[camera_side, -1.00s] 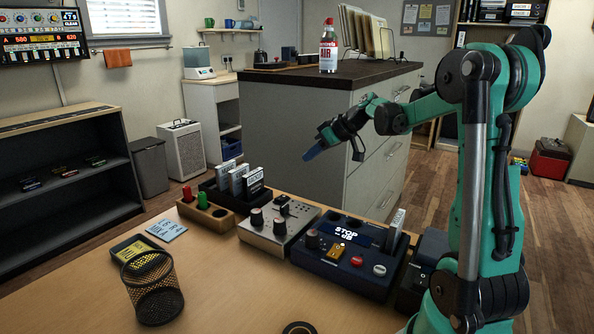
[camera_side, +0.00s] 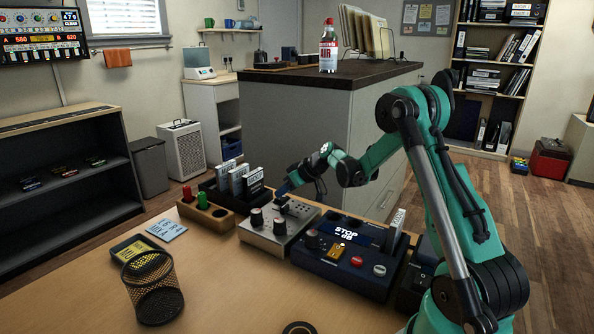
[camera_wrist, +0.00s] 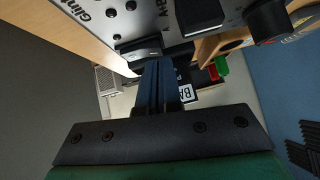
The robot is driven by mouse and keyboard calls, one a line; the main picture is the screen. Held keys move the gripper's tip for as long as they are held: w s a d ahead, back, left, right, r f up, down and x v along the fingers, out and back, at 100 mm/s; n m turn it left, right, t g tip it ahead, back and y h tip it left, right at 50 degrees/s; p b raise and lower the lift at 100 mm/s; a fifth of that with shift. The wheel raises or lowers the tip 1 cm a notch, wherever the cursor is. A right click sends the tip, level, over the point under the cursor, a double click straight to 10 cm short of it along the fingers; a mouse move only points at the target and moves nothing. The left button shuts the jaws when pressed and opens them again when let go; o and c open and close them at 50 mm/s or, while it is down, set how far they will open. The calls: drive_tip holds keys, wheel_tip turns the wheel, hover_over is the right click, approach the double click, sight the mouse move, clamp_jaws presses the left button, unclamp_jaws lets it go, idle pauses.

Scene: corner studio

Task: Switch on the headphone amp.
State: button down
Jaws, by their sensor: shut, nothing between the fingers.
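A silver box (camera_side: 262,236) with black knobs and a dark lever-like control (camera_side: 282,203) sits on the desk; I take it for the headphone amp, but its label is not readable in the side view. Its panel (camera_wrist: 150,15) shows in the wrist view with part of the word "Glint", small holes and a black block (camera_wrist: 198,14). My gripper (camera_side: 286,187) is shut and empty, with blue fingers at the box's back edge, near the dark control. In the wrist view the fingers (camera_wrist: 158,75) point at a dark piece (camera_wrist: 139,52) by the panel edge; contact cannot be told.
A blue unit (camera_side: 343,265) reading "STOP" stands right of the silver box. Left are a rack of cartridges (camera_side: 238,183) and a wooden block with red and green pegs (camera_side: 205,212). A mesh cup (camera_side: 154,290) stands at the front left. The front desk middle is clear.

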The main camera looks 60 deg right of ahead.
drive_tip(key=shift+f, duration=0.25)
drive_tip(key=shift+a+f, duration=0.1)
idle(0.3)
drive_tip(key=shift+d+r, duration=0.25)
drive_tip(key=shift+d, duration=0.55)
drive_tip(key=shift+r, duration=0.1)
drive_tip(key=shift+r, duration=0.3)
drive_tip(key=r, duration=0.3)
drive_tip(key=shift+a, duration=0.25)
drive_tip(key=v, duration=1)
drive_tip(key=shift+a, duration=0.8)
